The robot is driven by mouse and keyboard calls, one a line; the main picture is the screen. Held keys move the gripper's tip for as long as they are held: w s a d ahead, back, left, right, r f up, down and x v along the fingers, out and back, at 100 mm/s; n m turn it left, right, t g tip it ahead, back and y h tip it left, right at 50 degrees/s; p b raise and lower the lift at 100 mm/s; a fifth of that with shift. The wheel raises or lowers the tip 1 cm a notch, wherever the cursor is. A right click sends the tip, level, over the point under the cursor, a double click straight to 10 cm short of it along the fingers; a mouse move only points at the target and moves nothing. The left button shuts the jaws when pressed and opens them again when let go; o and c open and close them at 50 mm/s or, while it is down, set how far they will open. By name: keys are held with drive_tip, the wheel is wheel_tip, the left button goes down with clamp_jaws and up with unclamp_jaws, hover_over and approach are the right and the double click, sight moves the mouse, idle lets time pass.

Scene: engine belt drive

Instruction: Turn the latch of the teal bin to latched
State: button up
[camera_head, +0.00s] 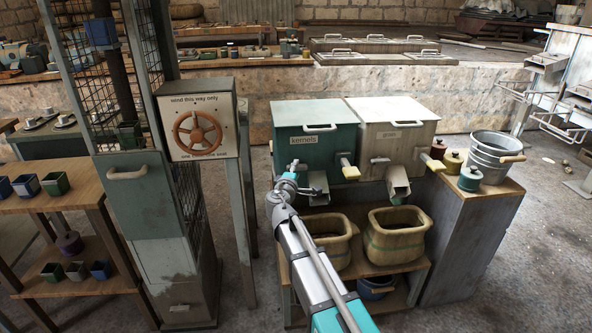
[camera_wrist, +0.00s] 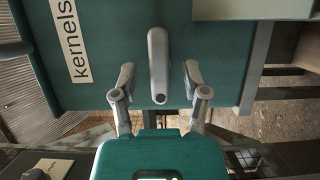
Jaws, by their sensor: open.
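The teal bin (camera_head: 335,145), labelled "kernels", stands on the bench beside a cream bin. In the wrist view its teal front (camera_wrist: 110,55) fills the upper picture, with the label turned on its side. Its latch, a grey rounded bar (camera_wrist: 158,62), runs parallel to the label's lettering. My gripper (camera_head: 293,172) is in front of the bin's lower left front. In the wrist view my gripper (camera_wrist: 160,78) is open and empty, one finger on each side of the bar with gaps. I cannot tell how far the tips are from the bin face. My gripper partly hides the latch in the head view.
A yellow-tipped lever (camera_head: 348,168) and a chute stick out right of my gripper. The cream "grain" bin (camera_head: 398,135) adjoins the teal one. Sacks (camera_head: 398,240) sit on the shelf below. A crank-wheel box (camera_head: 198,125) stands left.

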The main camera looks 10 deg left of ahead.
drive_tip(key=s+a, duration=0.1)
drive_tip(key=s, duration=1)
drive_tip(key=shift+a, duration=0.3)
drive_tip(key=shift+d, duration=0.1)
drive_tip(key=s+d+f+m+g+h, duration=0.2)
drive_tip(key=d+f+m+g, duration=0.3)
drive_tip(key=d, duration=0.6)
drive_tip(key=s+d+f+m+g+h, duration=0.25)
drive_tip(key=d+f+m+g, duration=0.2)
drive_tip(key=d, duration=0.55)
drive_tip(key=s+d+f+m+g+y+p, duration=0.1)
drive_tip(key=s+d+f+m+g+y, duration=0.25)
drive_tip(key=s, duration=0.45)
drive_tip(key=s+d+f+m+g+y+p, duration=0.1)
drive_tip(key=s+d+f+m+g+y, duration=0.3)
drive_tip(key=s, duration=0.3)
wheel_tip(320, 180, up, 38)
drive_tip(key=p, duration=3.7)
drive_tip(key=shift+a+n+g+p, duration=0.2)
drive_tip(key=shift+n+g+p, duration=0.1)
drive_tip(key=shift+g, duration=0.1)
